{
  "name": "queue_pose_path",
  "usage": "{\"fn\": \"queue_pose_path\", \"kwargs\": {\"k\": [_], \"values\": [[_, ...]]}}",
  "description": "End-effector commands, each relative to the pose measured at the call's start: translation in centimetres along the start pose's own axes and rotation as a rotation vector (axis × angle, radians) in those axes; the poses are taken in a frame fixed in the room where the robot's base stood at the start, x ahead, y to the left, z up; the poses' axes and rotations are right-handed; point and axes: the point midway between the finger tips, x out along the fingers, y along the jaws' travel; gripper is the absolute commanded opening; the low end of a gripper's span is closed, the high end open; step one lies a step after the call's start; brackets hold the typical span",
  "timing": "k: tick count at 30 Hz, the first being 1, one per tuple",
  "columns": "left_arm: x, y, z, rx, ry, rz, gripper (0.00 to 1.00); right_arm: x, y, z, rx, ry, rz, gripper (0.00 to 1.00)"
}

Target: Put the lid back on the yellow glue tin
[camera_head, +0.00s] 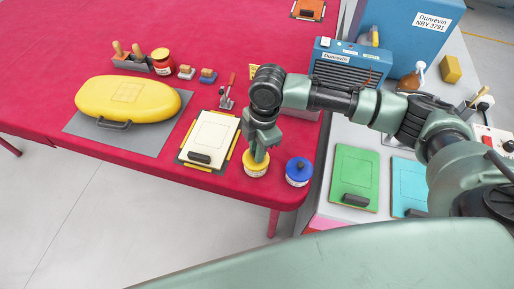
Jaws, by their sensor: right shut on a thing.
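The yellow glue tin (257,169) stands near the front right corner of the red table, beside a blue tin (298,173). My right gripper (259,155) points down right over the yellow tin. It is shut on the tin's lid, which is mostly hidden by the fingers. I cannot tell whether the lid sits fully on the rim. My left gripper is not in view.
The blue tin with its dark knob is close on the right. A cream board (213,135) lies to the left, and a yellow inflatable (127,98) rests on a grey mat (163,142). Green (354,172) and blue (405,178) boards lie on the right-hand bench.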

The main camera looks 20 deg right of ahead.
Motion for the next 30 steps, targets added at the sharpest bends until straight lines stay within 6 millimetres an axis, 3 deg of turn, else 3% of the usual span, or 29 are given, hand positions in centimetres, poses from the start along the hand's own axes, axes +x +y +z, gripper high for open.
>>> {"fn": "queue_pose_path", "kwargs": {"k": [30], "values": [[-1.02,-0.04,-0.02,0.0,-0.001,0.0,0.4,-0.13,0.03,-0.04,0.001,0.001,0.0,0.0]]}}
